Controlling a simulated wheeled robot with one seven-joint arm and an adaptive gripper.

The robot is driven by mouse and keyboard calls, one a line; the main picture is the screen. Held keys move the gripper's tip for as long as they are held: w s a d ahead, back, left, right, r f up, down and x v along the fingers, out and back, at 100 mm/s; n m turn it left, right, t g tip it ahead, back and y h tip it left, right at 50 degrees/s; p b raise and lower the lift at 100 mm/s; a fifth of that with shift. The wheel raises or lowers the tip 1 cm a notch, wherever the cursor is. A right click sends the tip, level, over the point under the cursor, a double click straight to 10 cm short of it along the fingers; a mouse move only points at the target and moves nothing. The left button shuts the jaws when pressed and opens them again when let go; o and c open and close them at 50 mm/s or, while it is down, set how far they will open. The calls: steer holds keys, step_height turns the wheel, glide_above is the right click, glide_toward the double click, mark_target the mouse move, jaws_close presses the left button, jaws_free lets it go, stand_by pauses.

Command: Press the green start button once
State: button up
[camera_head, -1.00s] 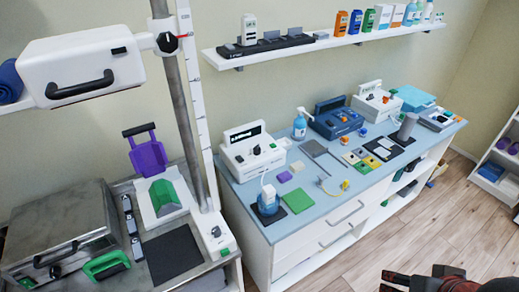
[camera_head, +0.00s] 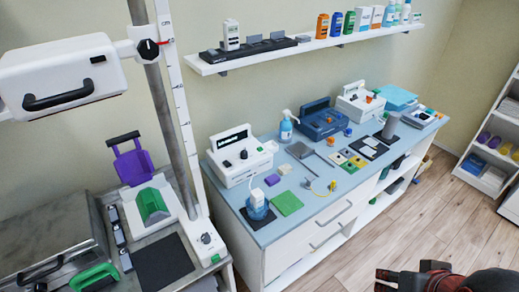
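A small green patch (camera_head: 215,258), which could be a green button, shows on the front of the white base of the measuring column at the left. Three console units stand along the blue counter: a white one (camera_head: 240,158), a dark blue one (camera_head: 322,120) and a white one with orange and green knobs (camera_head: 361,103). Their small controls are too fine to tell which is a start button. My gripper (camera_head: 412,278), dark with red parts, is at the bottom right edge, over the floor and well apart from the counter.
The blue counter top (camera_head: 238,208) also carries a pump bottle (camera_head: 286,127), a green pad (camera_head: 286,203), a blue cup-like item (camera_head: 257,206) and small coloured blocks. A wall shelf (camera_head: 300,50) hangs above. A white rack (camera_head: 475,165) stands right. The wooden floor (camera_head: 405,215) is open.

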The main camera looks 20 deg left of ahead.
jaws_close()
stand_by(1.5)
